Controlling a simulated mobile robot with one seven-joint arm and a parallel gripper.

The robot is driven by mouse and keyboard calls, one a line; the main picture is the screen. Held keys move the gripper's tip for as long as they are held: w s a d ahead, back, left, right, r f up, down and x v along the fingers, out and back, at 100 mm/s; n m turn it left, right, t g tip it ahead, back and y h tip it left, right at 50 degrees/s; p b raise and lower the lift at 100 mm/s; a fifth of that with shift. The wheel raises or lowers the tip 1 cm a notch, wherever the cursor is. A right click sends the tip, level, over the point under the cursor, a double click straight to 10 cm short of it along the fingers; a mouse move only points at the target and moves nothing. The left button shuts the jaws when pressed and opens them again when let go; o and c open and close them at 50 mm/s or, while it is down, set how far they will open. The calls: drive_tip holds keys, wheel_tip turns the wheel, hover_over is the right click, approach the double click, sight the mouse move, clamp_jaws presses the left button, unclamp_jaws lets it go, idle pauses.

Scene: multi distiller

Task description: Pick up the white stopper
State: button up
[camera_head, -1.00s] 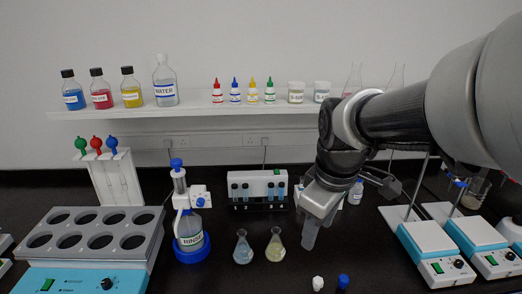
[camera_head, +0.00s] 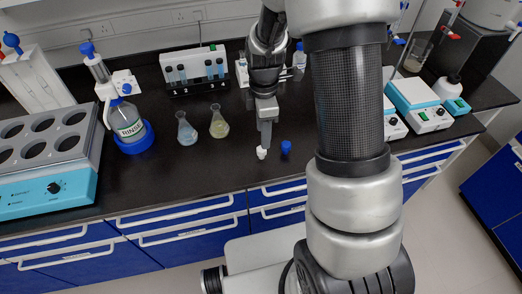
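The small white stopper (camera_head: 262,153) is on the black bench top near its front edge. My gripper (camera_head: 265,143) points down directly above it, with the fingertips at or just over the top of the stopper. The fingers are seen edge-on, so I cannot tell whether they are open or closed around it. The stopper appears still at bench level.
A blue stopper (camera_head: 286,147) stands close to the right of the white one. Two flasks, one bluish (camera_head: 187,130) and one yellowish (camera_head: 219,124), stand to the left. A tube rack (camera_head: 194,73) is behind.

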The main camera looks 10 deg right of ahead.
sight(262, 153)
drive_tip(key=shift+w+a+f, duration=0.1)
drive_tip(key=shift+f, duration=1.7)
drive_tip(key=shift+w+a+f, duration=0.1)
drive_tip(key=shift+f, duration=1.65)
drive_tip(key=shift+c, duration=0.4)
drive_tip(key=c, duration=1.1)
